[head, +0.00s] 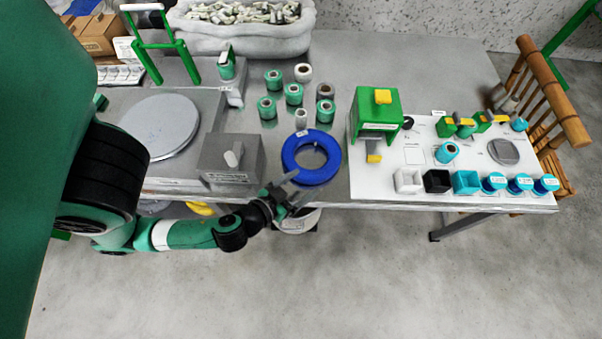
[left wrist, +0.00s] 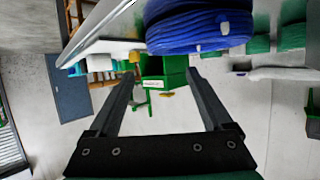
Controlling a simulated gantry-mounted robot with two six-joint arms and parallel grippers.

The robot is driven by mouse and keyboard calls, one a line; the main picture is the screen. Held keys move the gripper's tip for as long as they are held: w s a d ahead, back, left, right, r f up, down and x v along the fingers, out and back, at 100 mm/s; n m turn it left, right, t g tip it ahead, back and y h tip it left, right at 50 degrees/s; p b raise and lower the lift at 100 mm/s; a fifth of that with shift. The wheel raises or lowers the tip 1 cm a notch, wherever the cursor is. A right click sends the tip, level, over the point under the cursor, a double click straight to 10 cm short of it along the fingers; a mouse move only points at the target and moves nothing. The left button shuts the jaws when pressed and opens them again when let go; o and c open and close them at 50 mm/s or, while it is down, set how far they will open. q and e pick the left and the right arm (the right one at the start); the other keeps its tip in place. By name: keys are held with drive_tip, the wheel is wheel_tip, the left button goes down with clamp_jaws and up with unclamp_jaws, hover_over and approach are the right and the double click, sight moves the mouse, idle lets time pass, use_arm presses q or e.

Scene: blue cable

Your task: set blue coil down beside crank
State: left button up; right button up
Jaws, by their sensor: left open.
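The blue coil (head: 333,152) is a thick ring lying flat at the front edge of the table, right of a grey box. In the left wrist view the coil (left wrist: 190,30) fills the top middle, above the right finger. My left gripper (head: 287,191) is open and empty, just off the front edge, close to the coil's lower left side. In the left wrist view its two fingers (left wrist: 162,75) are wide apart with nothing between them. My right gripper is not in view.
A grey turntable (head: 160,127) stands left of the box. Several green and white spools (head: 293,94) stand behind the coil. A white board (head: 420,150) with a green press (head: 377,112) and small cups lies to the right. A bin (head: 240,37) stands at the back.

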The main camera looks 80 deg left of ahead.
use_arm(q)
drive_tip(key=shift+s+d+r, duration=0.1)
idle(0.3)
drive_tip(key=shift+w+d+r, duration=0.1)
drive_tip(key=shift+w+r, duration=0.05)
drive_tip(key=shift+w, duration=0.2)
drive_tip(key=w+d+r+m+t+h, duration=0.1)
drive_tip(key=w+d+r+t, duration=0.3)
drive_tip(key=w+r, duration=0.75)
drive_tip(key=w+d+r+t+h, duration=0.2)
drive_tip(key=w+d+r+t, duration=0.15)
drive_tip(key=w+r, duration=0.85)
drive_tip(key=s+d+r+m+t+h, duration=0.1)
drive_tip(key=s+r+m+t+h, duration=0.1)
drive_tip(key=r, duration=0.9)
drive_tip(key=s+d+r+m+t+h, duration=0.2)
drive_tip(key=s+r+t, duration=0.2)
drive_tip(key=r, duration=0.8)
drive_tip(key=s+d+r+m+t+h, duration=0.2)
drive_tip(key=r+t, duration=0.1)
drive_tip(key=r, duration=0.9)
drive_tip(key=shift+s+d+m+h, duration=0.2)
drive_tip(key=shift+s+m+h, duration=0.2)
drive_tip(key=shift+r, duration=0.2)
